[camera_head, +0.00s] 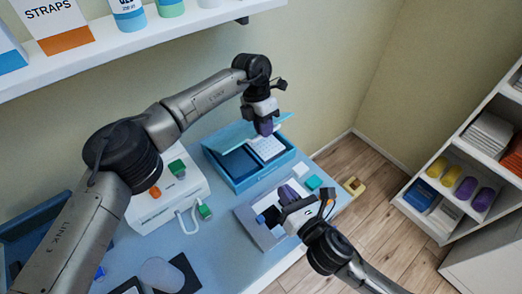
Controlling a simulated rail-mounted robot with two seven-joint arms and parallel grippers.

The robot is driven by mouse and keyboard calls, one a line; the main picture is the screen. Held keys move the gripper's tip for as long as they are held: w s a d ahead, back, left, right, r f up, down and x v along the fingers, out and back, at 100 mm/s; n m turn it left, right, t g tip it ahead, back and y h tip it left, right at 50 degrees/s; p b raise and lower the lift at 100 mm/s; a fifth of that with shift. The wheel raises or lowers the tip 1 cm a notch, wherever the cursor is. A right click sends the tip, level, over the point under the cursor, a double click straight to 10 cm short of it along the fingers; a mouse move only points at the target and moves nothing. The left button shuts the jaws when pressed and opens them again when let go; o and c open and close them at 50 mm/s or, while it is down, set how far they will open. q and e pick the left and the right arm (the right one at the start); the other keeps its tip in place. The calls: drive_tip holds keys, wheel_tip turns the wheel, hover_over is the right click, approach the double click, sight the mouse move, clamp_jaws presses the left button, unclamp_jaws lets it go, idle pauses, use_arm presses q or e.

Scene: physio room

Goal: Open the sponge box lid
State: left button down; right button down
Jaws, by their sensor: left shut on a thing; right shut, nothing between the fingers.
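The sponge box (238,185) is a blue box standing on the table against the wall. Its lid (229,138), a light teal panel, is raised and tilted above the box. Inside show a dark blue compartment and a white gridded one. My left gripper (264,128) is shut on the lid at its right part; its fingers hide the exact contact. My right gripper (284,193) is shut and empty, over a grey tray in front of the box and apart from the lid.
The grey tray (246,217) is partly hidden by my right gripper. A white device (150,212) with green clips stands left. A shelf (190,28) overhangs the back; shelving (440,220) stands right.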

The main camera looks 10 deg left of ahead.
drive_tip(key=n, duration=0.1)
approach(256, 141)
drive_tip(key=w+a+f, duration=0.3)
drive_tip(key=w+a, duration=0.1)
use_arm(q)
drive_tip(key=shift+w+a+f, duration=0.15)
drive_tip(key=shift+a+f, duration=0.05)
drive_tip(key=shift+a, duration=0.15)
use_arm(e)
drive_tip(key=shift+w+a+r, duration=0.35)
drive_tip(key=shift+w+r, duration=0.25)
drive_tip(key=shift+w, duration=0.05)
drive_tip(key=shift+r, duration=0.1)
use_arm(q)
drive_tip(key=shift+d+f, duration=0.1)
use_arm(e)
drive_tip(key=shift+w+a+r+g, duration=0.25)
drive_tip(key=shift+w+r+g, duration=0.05)
drive_tip(key=shift+r, duration=0.35)
